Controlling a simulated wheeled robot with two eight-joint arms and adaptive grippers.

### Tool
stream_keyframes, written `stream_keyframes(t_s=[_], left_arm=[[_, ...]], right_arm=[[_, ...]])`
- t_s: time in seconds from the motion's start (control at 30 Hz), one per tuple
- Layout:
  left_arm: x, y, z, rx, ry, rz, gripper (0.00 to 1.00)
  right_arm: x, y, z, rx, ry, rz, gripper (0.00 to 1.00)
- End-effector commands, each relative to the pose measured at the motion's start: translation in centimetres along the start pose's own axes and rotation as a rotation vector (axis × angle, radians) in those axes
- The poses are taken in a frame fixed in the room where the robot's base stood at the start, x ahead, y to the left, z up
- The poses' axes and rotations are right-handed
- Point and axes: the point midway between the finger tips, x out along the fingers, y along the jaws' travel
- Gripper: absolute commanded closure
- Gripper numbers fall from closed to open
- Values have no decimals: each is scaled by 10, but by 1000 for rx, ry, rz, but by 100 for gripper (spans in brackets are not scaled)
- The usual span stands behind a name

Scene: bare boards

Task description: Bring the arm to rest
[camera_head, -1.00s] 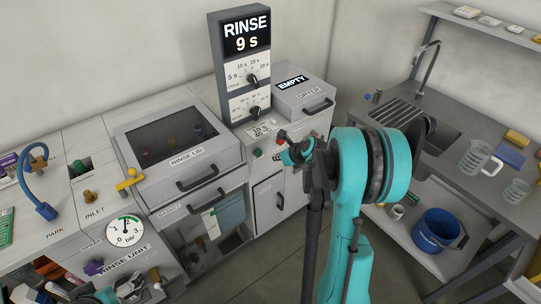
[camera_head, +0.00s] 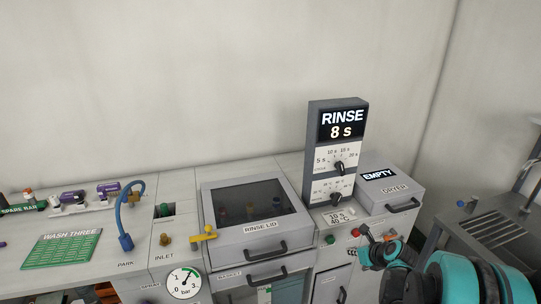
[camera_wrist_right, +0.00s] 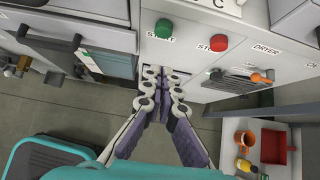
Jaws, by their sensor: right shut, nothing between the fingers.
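My right gripper (camera_head: 364,232) shows at the lower right of the head view, in front of the rinse unit's front panel, with my teal arm below it. In the right wrist view the gripper's fingers (camera_wrist_right: 163,78) are together with nothing between them. They are just below the green START button (camera_wrist_right: 163,28) and the red STOP button (camera_wrist_right: 219,42) in that picture; whether they touch the panel I cannot tell. My left gripper is not in view.
The rinse lid (camera_head: 248,211) is closed. The timer display (camera_head: 342,125) reads RINSE 8 s. The dryer (camera_head: 391,188) is marked EMPTY. A green WASH THREE board (camera_head: 63,249) lies at left. A sink bench (camera_head: 500,230) stands at right. An orange mug (camera_wrist_right: 244,138) sits low down.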

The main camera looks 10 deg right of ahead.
Motion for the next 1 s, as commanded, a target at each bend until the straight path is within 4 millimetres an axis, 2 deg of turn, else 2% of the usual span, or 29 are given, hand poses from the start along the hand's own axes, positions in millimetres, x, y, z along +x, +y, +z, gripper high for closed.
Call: stream_keyframes(t_s=[0.07,0.17,0.37,0.47,0.6,0.8,0.9,1.0], left_arm=[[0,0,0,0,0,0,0],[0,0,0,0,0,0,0],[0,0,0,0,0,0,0],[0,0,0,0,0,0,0],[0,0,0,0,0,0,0],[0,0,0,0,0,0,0],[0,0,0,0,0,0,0],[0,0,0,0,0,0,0]], right_arm=[[-5,9,4,-58,5,4,100],[-20,34,11,-256,25,14,100],[-74,114,19,-970,77,59,100],[-103,151,12,-1362,93,90,100],[-142,194,-8,-1909,104,140,100],[-183,234,-45,-2606,96,209,100],[-194,244,-60,-2844,88,232,100],[-200,248,-68,-2988,84,247,100]])
